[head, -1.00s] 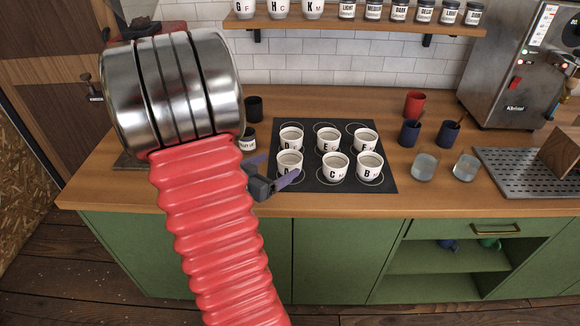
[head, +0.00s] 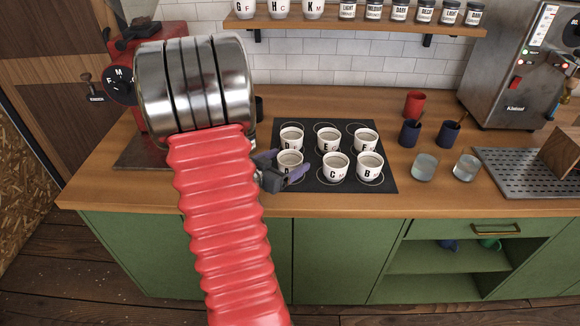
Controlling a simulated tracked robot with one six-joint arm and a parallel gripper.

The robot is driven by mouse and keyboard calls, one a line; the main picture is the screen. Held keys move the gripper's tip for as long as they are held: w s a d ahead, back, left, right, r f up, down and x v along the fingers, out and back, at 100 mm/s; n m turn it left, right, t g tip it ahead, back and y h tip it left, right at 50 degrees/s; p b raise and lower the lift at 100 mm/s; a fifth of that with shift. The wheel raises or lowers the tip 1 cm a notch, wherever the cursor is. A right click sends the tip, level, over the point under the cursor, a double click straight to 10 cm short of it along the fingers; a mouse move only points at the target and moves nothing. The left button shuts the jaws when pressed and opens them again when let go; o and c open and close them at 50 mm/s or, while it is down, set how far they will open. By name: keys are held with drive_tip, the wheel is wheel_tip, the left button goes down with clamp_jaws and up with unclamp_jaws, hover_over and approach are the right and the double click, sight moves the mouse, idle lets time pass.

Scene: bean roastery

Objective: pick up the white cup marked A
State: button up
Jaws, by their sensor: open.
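Several white cups with black letters stand in two rows on a black mat (head: 382,188) on the wooden counter. The front-left cup (head: 290,158) is the white cup marked A by its earlier view; my gripper now covers most of its letter. My gripper (head: 300,166) is open, with its purple-tipped fingers at the front of this cup. I cannot tell whether they touch it. Cup C (head: 336,167) and cup B (head: 369,167) stand to its right. Cups D (head: 291,136), E (head: 327,139) and F (head: 364,139) stand behind.
Two glasses (head: 425,167), dark blue cups (head: 409,133) and a red cup (head: 414,103) stand right of the mat. A red grinder (head: 150,45) is at the left and an espresso machine (head: 510,70) at the right. A shelf (head: 350,23) runs above.

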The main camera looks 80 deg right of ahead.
idle(0.4)
drive_tip(key=c, duration=1.3)
drive_tip(key=shift+o, duration=0.2)
drive_tip(key=shift+r, duration=0.1)
wheel_tip(320, 180, up, 10)
idle(0.5)
